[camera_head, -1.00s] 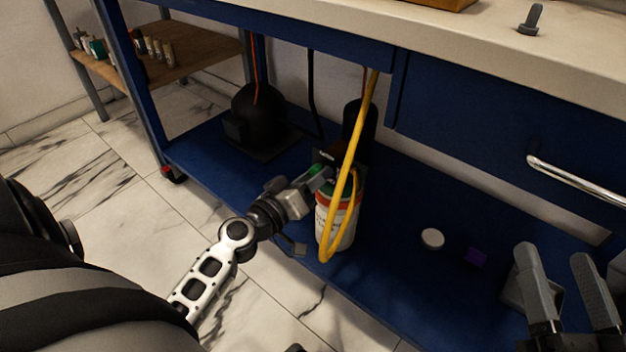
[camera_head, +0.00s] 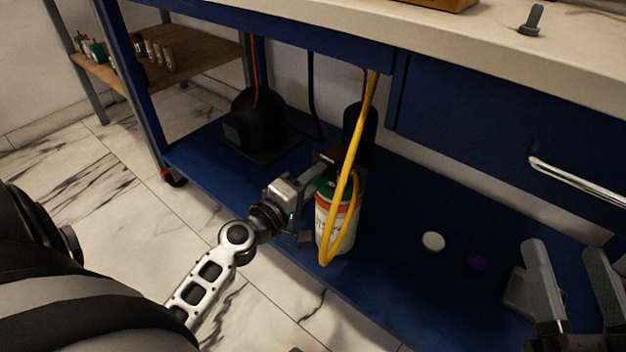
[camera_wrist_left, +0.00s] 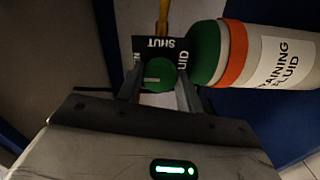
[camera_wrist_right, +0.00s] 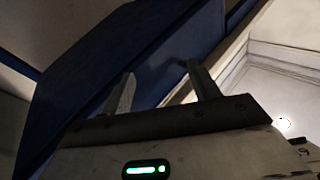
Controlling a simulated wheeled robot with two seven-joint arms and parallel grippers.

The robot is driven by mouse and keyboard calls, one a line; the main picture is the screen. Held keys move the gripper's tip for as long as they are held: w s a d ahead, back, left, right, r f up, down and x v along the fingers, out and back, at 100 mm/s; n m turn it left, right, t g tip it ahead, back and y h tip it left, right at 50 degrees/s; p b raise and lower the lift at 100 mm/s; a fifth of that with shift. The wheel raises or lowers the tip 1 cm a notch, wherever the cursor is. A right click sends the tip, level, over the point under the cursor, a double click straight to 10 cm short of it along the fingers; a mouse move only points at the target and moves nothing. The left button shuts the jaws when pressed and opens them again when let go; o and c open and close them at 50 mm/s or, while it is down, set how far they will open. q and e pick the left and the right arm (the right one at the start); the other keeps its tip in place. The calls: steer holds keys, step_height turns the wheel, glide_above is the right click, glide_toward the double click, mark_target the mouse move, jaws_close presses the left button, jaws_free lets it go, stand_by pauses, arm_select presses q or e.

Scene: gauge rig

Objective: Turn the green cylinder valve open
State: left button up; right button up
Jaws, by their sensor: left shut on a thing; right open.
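The green valve knob (camera_wrist_left: 160,75) shows in the left wrist view with a short pale mark on its face. My left gripper (camera_wrist_left: 158,88) is shut on it, one finger on each side. Behind the knob is a dark plate (camera_wrist_left: 150,46) lettered "SHUT", upside down in this view; its other lettering is partly hidden. The white cylinder (camera_head: 330,222) with a green top and orange band stands upright beside it under the bench. In the head view my left gripper (camera_head: 316,172) hides the knob. My right gripper (camera_head: 568,256) is open and empty at the lower right.
A yellow hose (camera_head: 350,170) hangs in front of the cylinder, close to my left gripper. A black rounded object (camera_head: 256,118) stands behind on the blue shelf (camera_head: 400,205). The bench edge is overhead.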

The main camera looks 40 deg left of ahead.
arm_select(q)
steer(key=shift+n, duration=0.3)
arm_select(e)
steer(key=shift+f, duration=0.1)
arm_select(q)
steer(key=o, duration=1)
